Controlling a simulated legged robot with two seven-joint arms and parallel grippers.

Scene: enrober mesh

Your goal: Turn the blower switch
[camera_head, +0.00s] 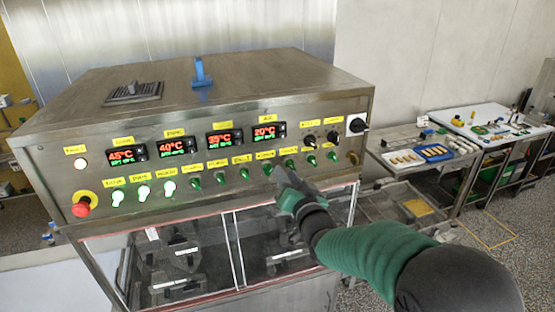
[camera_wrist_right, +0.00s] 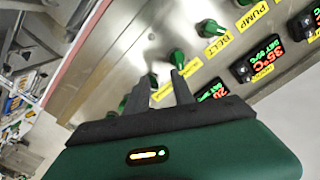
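The blower switch is not certain, since most yellow labels are too small to read. The likely candidates are the green knobs in the lower row of the steel panel, such as this green knob (camera_head: 267,170). My right gripper (camera_head: 281,178) reaches up to this row from the lower right and partly covers the panel there. In the right wrist view, my right gripper's fingers (camera_wrist_right: 162,76) are apart with a gap between them. One green knob (camera_wrist_right: 177,58) lies just past the right fingertip, and another shows near the left fingertip. Contact cannot be told. My left gripper is not in view.
The machine's panel also has red-and-green displays (camera_head: 174,147), lit green switches (camera_head: 143,192) and a red stop button (camera_head: 81,207). A clear guard (camera_head: 185,255) sits below. A side table with a blue tray (camera_head: 433,153) stands at right.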

